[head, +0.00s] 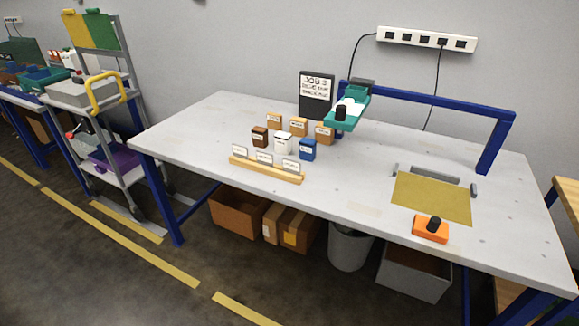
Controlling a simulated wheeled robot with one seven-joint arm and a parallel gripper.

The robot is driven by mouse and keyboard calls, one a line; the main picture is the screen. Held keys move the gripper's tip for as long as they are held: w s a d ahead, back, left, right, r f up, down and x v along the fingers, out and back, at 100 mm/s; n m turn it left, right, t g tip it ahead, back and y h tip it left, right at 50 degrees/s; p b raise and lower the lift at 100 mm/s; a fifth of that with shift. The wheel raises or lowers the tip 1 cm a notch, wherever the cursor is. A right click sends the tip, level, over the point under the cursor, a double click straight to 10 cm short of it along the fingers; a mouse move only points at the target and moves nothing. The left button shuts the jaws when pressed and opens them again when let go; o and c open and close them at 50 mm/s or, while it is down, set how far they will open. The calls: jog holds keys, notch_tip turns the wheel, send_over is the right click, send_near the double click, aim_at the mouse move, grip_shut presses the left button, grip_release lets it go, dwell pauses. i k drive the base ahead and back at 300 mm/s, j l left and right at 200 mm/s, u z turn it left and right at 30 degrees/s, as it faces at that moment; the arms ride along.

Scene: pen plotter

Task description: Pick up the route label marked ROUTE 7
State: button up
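Three small white label cards stand in a row on a light wooden rack (266,173) near the table's front edge: a left card (239,150), a middle card (264,158) and a right card (291,165). Their print is too small to read, so I cannot tell which one is marked ROUTE 7. Behind the rack are several small labelled blocks, among them a dark brown block (260,137), a white block (283,144), a blue block (308,150) and orange-brown blocks (298,127). My gripper is not in view.
A dark JOB sign (317,92) stands behind the blocks. A yellow-brown sheet (432,198) and an orange box with a black knob (430,229) lie at right. A cart (95,95) stands left.

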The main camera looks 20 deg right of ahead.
aim_at(266, 158)
jog(key=i+j, duration=0.6)
jog(key=i+j+u, duration=0.1)
jog(key=i+j, duration=1.05)
jog(key=i, duration=0.2)
jog(key=u, duration=0.05)
